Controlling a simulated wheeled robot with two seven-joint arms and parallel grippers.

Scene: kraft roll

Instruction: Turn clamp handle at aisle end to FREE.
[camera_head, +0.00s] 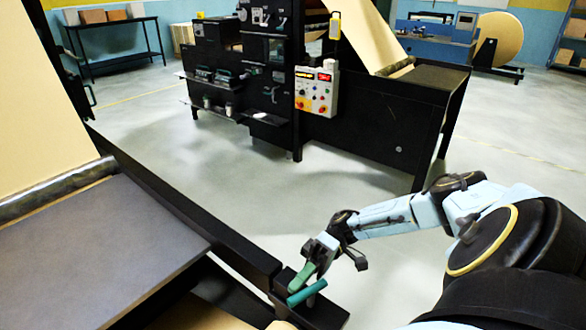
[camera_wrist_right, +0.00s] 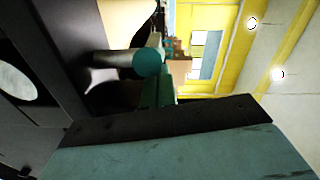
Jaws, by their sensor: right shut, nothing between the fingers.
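The clamp handle (camera_head: 307,292) is a teal rounded bar on a dark bracket at the end of the black frame rail, low centre in the head view. It lies slanted there, and its round end (camera_wrist_right: 147,63) faces the camera in the right wrist view. My right gripper (camera_head: 304,271) is shut and empty, its green-tipped end pointing down right beside the handle. I cannot tell whether they touch. No FREE marking is readable, so the handle's setting cannot be told. My left gripper is not in view.
The black rail (camera_head: 190,218) and a grey table surface (camera_head: 95,250) fill the lower left. A black machine with a control panel (camera_head: 316,91) stands across the aisle. The grey floor (camera_head: 225,175) between them is clear.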

